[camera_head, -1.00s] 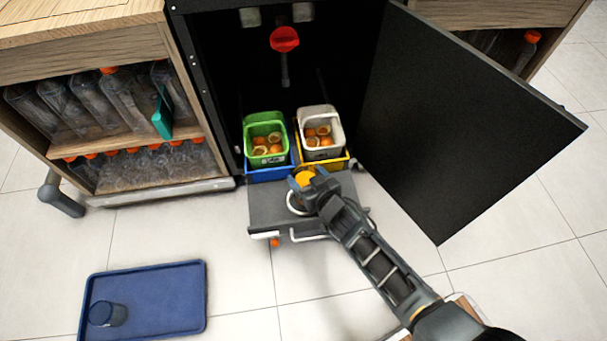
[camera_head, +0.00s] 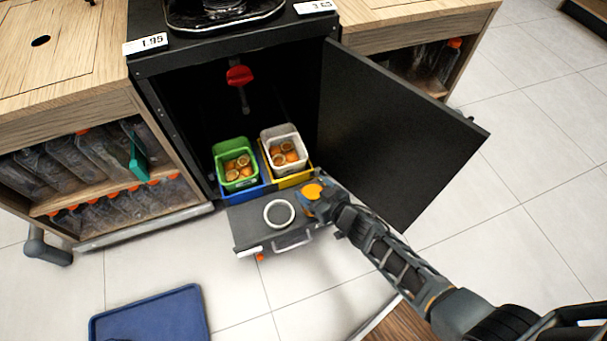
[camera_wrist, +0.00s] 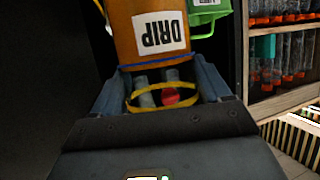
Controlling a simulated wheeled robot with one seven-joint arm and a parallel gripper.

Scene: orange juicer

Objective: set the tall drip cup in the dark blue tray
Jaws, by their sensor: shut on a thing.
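The tall drip cup is orange. In the wrist view the cup (camera_wrist: 148,28) fills the top middle, with a white DRIP label turned upside down. My gripper (camera_wrist: 160,82) has its fingers on either side of it and is shut on it. In the head view only the cup's orange top (camera_head: 312,190) shows at the end of my gripper (camera_head: 320,203), at the right of the pull-out shelf. The dark blue tray (camera_head: 150,317) lies on the floor at lower left, cut off by the picture's bottom edge.
The grey pull-out shelf (camera_head: 252,232) carries a white ring (camera_head: 279,213). Behind it stand a green bucket (camera_head: 238,180) and a white bucket (camera_head: 293,168) with orange halves. The open black door (camera_head: 400,135) is close to my arm. The floor between shelf and tray is clear.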

